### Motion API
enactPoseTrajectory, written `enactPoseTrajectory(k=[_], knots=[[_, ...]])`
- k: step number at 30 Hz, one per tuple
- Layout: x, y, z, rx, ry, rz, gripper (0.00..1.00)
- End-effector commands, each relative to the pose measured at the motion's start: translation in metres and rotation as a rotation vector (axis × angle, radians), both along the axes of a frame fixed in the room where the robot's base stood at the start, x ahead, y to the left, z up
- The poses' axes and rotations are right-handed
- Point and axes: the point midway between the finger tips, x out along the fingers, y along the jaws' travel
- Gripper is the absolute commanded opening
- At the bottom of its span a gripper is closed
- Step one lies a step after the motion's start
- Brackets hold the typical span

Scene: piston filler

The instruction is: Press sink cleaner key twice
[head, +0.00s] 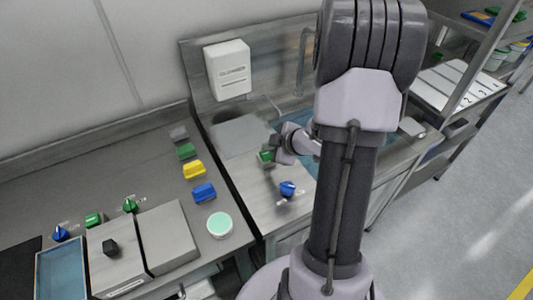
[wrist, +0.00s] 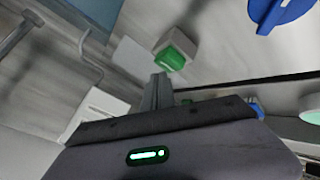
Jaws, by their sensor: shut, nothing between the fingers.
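A green key (head: 266,156) on a small pale housing stands on the sink counter, left of the basin; I take it for the sink cleaner key, though no label on it is readable. It also shows in the wrist view (wrist: 174,58), just beyond my fingertips. My gripper (head: 277,146) is shut and empty, close beside the key at its upper right in the head view. In the wrist view my gripper (wrist: 158,88) points toward the key's housing. A narrow gap seems to remain; contact cannot be told.
A blue knob (head: 288,189) sits nearer on the same counter. A white wall dispenser (head: 228,70) hangs behind. A tap (head: 303,62) rises at the sink, whose basin is partly hidden by my arm. Coloured blocks (head: 194,169) and a round tub (head: 220,225) stand on the left counter.

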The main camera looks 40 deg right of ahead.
Motion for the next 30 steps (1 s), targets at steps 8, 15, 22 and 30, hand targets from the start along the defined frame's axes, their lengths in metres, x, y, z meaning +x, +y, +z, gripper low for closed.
enactPoseTrajectory(k=[8,15,22,30], knots=[[0.0000,0.0000,-0.0036,0.000,0.000,0.000,0.00],[0.0000,0.0000,-0.0049,0.000,0.000,0.000,0.00],[0.0000,0.0000,-0.0079,0.000,0.000,0.000,0.00],[0.0000,0.0001,-0.0112,0.001,0.000,-0.001,0.00]])
